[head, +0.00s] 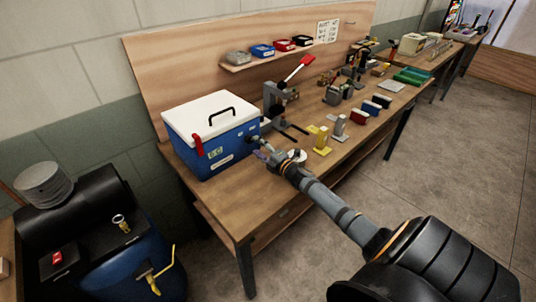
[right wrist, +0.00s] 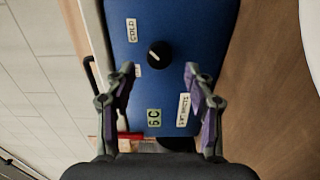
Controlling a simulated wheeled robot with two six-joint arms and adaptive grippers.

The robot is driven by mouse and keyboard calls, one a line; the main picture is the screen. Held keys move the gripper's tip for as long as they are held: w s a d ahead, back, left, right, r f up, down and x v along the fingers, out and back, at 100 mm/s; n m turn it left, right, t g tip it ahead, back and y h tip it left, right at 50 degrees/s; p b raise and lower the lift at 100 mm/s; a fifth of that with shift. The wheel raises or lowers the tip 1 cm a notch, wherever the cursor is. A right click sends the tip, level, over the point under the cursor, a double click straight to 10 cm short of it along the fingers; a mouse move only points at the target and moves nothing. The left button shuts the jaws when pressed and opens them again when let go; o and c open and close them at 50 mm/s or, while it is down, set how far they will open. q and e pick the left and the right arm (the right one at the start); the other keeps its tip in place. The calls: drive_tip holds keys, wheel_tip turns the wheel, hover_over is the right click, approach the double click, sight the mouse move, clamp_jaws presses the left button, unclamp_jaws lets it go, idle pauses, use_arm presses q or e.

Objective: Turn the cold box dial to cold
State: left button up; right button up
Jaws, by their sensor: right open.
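The cold box (head: 215,153) is blue with a white lid and a red latch, and stands on the left end of the wooden bench. In the right wrist view the blue face (right wrist: 185,25) carries a round black dial (right wrist: 159,54) with a small pale mark on its left side. A COLD label (right wrist: 131,30) is up and left of the dial. My right gripper (right wrist: 159,72) is open, with its fingers on either side of the dial and nothing visibly held. In the head view the right gripper (head: 262,150) is beside the box's right face. My left gripper is not seen.
A grey press (head: 274,103) with a red handle stands just behind the gripper. Yellow and grey stands (head: 322,140) are to the right on the bench (head: 225,195). A shelf (head: 262,58) above holds several small boxes. Open floor lies to the right.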

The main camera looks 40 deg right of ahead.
drive_tip(key=s, duration=0.8)
drive_tip(key=shift+s+d, duration=0.3)
idle(0.3)
